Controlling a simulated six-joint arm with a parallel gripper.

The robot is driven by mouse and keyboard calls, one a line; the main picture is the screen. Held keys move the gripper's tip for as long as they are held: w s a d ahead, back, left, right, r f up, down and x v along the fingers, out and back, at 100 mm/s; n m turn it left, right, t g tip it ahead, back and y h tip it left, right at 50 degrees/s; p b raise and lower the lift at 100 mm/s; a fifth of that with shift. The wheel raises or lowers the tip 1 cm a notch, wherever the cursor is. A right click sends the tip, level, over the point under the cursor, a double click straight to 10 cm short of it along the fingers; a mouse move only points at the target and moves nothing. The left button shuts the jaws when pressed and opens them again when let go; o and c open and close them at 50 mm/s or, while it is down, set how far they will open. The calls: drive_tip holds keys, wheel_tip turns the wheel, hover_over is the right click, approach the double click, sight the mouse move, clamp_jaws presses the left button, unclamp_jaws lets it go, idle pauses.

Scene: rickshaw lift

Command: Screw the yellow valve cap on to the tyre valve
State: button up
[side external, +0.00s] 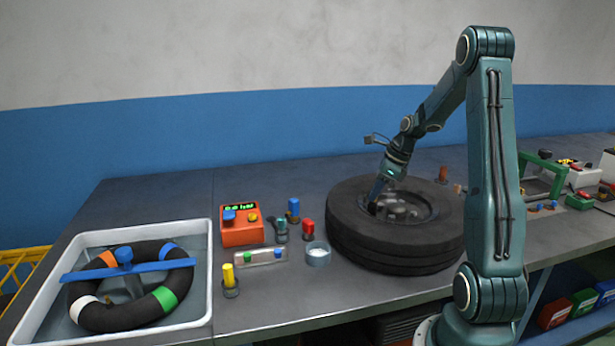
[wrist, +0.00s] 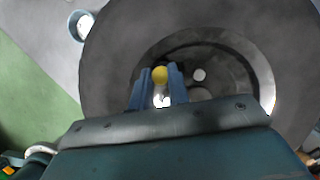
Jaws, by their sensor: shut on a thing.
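The tyre (side external: 385,248) lies flat on the bench in the side external view, and its wheel centre fills much of the wrist view (wrist: 110,65). My gripper (side external: 375,205) points down into the wheel near the left inner edge of the rim. In the wrist view, my gripper (wrist: 160,82) has its two blue fingers shut on the yellow valve cap (wrist: 160,75), which shows as a round yellow top between the fingertips. The tyre valve cannot be made out; the cap and fingers may cover it. I cannot tell whether the cap touches the valve.
An orange gauge box (side external: 241,232), a red-topped piece (side external: 308,229) and a yellow-topped piece (side external: 229,277) stand further left. A white tray (side external: 207,290) holds a ring with coloured bands.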

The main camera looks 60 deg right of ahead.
drive_tip(key=m, duration=0.2)
drive_tip(key=m+h, duration=0.1)
drive_tip(key=m, duration=0.1)
drive_tip(key=shift+s+f+h, duration=0.15)
drive_tip(key=shift+h, duration=0.15)
drive_tip(key=o, duration=0.5)
drive_tip(key=shift+o, duration=0.2)
drive_tip(key=shift+n, duration=0.3)
